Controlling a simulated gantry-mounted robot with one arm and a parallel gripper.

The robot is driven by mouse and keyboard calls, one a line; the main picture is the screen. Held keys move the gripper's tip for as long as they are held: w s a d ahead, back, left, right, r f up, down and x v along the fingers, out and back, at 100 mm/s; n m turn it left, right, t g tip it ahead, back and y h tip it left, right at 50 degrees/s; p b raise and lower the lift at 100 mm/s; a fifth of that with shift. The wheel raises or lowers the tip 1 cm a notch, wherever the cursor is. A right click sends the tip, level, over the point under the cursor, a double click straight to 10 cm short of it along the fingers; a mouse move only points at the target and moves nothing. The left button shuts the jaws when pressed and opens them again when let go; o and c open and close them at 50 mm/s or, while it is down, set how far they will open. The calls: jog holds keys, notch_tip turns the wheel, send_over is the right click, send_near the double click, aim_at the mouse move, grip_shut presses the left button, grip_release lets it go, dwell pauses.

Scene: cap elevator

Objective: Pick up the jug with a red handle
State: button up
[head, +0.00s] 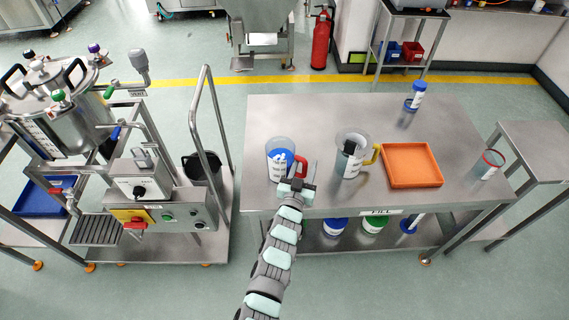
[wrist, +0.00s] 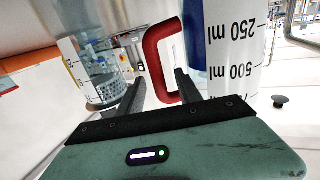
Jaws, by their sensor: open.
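The jug with a red handle (head: 279,160) stands on the steel table, near its left front edge. It is clear with a white label and something blue in or behind it. Its red handle (head: 300,164) faces right. My gripper (head: 304,174) is at the handle, open. In the wrist view the red handle (wrist: 154,50) shows between the two dark fingers of my gripper (wrist: 160,80), with space beside it; I cannot tell if either finger touches it. The jug's wall with volume marks (wrist: 232,60) is right of the fingers.
A second jug with a yellow handle (head: 350,157) stands right of my gripper on the steel table (head: 290,112). An orange tray (head: 412,184) is further right. A blue-capped container (head: 416,95) stands at the back. A machine cart with a tall rail (head: 190,120) stands left of the table.

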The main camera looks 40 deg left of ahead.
jog(key=shift+c, duration=0.5)
grip_shut()
jog(key=shift+r, duration=0.15)
dwell(0.6)
